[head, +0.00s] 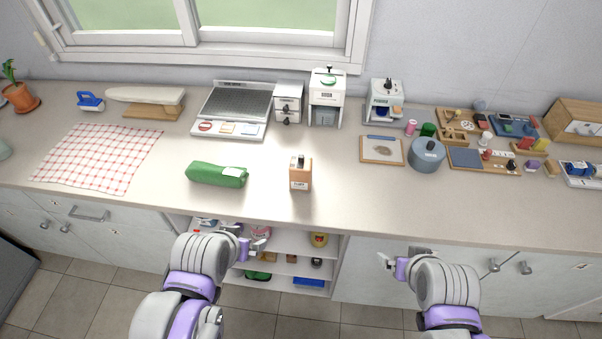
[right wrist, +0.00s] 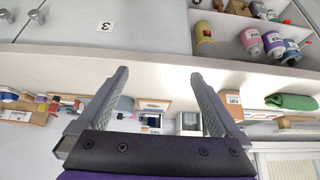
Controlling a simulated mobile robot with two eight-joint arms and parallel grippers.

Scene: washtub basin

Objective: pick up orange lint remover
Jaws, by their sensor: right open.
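A small orange-brown box (head: 300,175) with a white label and a dark knob on top stands upright near the front edge of the counter. It looks like the orange lint remover, but its label is too small to read. It also shows upside down in the right wrist view (right wrist: 233,106), beyond the right fingertip. My right gripper (right wrist: 158,75) is open and empty; in the head view it hangs in front of the counter (head: 388,262), apart from the box. My left gripper (head: 250,243) is in front of the open shelves, apart from the box; its jaw state is unclear.
A green pouch (head: 216,174) lies left of the box. A grey round pot (head: 427,155) and a clipboard (head: 381,150) are to its right. The counter (head: 345,205) around the box is clear. Open shelves (head: 285,270) with items are below.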

